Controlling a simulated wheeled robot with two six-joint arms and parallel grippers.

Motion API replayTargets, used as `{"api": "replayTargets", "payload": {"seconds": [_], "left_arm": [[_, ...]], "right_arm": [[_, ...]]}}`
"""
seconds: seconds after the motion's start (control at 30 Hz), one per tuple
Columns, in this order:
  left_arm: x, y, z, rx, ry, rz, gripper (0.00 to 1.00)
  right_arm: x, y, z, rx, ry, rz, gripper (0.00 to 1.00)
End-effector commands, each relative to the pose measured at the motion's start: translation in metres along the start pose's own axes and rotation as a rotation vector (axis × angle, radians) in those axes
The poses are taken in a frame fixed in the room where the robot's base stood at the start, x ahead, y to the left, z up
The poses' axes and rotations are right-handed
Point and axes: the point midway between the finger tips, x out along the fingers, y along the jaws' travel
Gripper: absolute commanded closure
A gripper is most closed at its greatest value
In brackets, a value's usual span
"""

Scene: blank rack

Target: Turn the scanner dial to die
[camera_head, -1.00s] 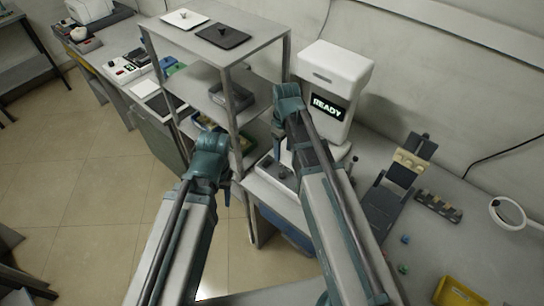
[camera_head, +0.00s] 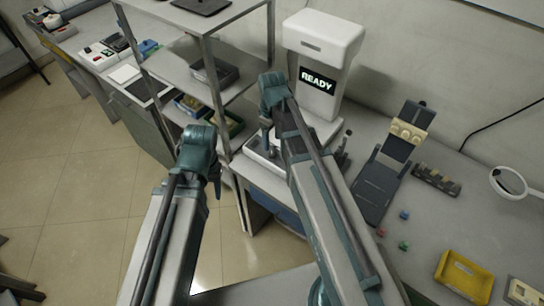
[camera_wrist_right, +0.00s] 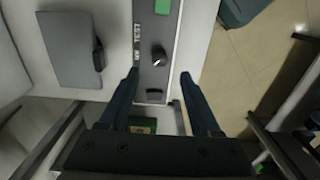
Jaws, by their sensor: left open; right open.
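The white scanner (camera_head: 325,45) stands on the bench against the wall, its screen (camera_head: 318,82) reading READY. In the right wrist view a grey control panel (camera_wrist_right: 155,78) carries a dark round dial (camera_wrist_right: 159,56) with a light pointer mark, and small labels (camera_wrist_right: 137,40) to its left; I cannot read them surely. My right gripper (camera_wrist_right: 159,74) is open, its fingers either side of the panel, with the dial just beyond the fingertips and not gripped. In the head view my right arm covers the panel. My left gripper (camera_head: 217,190) is open and empty, beside the shelf, over the floor.
A grey metal shelf (camera_head: 237,88) with trays stands left of the scanner. A green button (camera_wrist_right: 163,6) sits on the panel past the dial. On the bench right are a dark fixture (camera_head: 378,185), a slotted block (camera_head: 436,180), a yellow tray (camera_head: 463,278) and a ring lamp (camera_head: 508,182).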

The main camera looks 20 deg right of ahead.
Motion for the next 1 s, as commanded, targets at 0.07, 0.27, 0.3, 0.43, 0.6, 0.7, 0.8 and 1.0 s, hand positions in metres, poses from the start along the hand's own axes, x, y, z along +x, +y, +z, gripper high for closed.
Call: {"api": "replayTargets", "payload": {"seconds": [0.07, 0.27, 0.3, 0.43, 0.6, 0.7, 0.8, 1.0], "left_arm": [[0.019, 0.002, -0.001, 0.0, 0.0, 0.0, 0.5], [0.046, 0.004, -0.003, 0.0, 0.0, 0.0, 0.5], [0.051, 0.005, -0.003, 0.0, 0.0, 0.0, 0.5], [0.062, 0.006, -0.004, 0.0, 0.0, 0.0, 0.5], [0.066, 0.006, -0.004, 0.0, 0.0, 0.0, 0.5], [0.065, 0.006, -0.004, 0.0, 0.0, 0.0, 0.5], [0.065, 0.006, -0.004, 0.0, 0.0, 0.0, 0.5], [0.065, 0.006, -0.004, 0.0, 0.0, 0.0, 0.5]], "right_arm": [[0.019, 0.0, 0.0, 0.0, 0.0, 0.0, 0.36], [0.047, 0.0, 0.0, 0.0, 0.0, 0.0, 0.36], [0.051, 0.0, 0.0, 0.0, 0.0, 0.0, 0.36], [0.063, 0.0, 0.0, 0.0, 0.0, 0.0, 0.36], [0.066, 0.0, 0.0, 0.0, 0.0, 0.0, 0.36], [0.066, 0.0, 0.0, 0.0, 0.0, 0.0, 0.36], [0.065, 0.0, 0.0, 0.0, 0.0, 0.0, 0.36], [0.065, 0.0, 0.0, 0.0, 0.0, 0.0, 0.68]]}}
